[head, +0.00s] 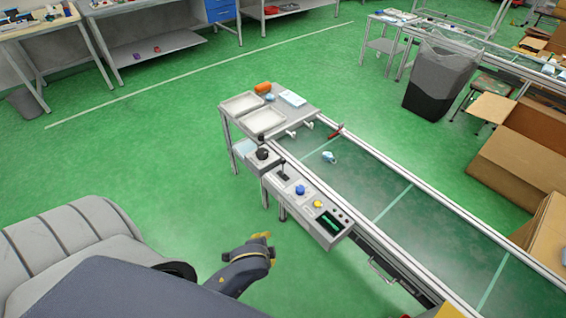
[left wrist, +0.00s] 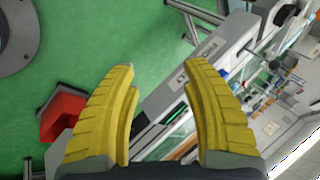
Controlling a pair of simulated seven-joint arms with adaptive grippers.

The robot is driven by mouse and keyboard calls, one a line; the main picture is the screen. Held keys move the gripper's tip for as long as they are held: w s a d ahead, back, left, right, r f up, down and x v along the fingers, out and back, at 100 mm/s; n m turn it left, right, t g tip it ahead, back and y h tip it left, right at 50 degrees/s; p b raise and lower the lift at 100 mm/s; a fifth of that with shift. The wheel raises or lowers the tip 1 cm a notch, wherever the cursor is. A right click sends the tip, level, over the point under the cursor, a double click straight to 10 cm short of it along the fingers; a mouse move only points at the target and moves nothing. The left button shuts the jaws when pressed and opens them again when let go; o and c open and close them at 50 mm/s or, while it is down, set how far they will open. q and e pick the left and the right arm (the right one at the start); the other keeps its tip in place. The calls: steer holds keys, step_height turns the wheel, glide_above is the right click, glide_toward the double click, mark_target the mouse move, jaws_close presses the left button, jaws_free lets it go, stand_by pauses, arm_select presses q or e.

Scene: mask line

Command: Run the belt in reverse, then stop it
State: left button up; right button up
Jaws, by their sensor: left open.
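The conveyor belt (head: 370,172) is green and runs from the small end table toward the lower right, with lighter cross stripes. A grey control box (head: 307,206) is fixed along its near side. My right gripper is not seen.
A small blue and white item (head: 329,157) lies on the belt. The end table holds white trays (head: 264,121) and an orange item (head: 263,87). A dark bin (head: 438,78) and cardboard boxes (head: 520,150) stand beyond the belt.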

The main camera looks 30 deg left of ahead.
arm_select(q)
steer(key=w+r+m+h, duration=0.25)
steer(key=w+m, duration=0.35)
steer(key=w, duration=0.5)
steer(key=m+g, duration=0.4)
steer(key=m, duration=0.4)
glide_toward(282, 159)
steer(key=shift+h, duration=0.45)
steer(key=x, duration=1.1)
steer(key=shift+a+f, duration=0.25)
steer(key=shift+f, duration=0.1)
jaws_close()
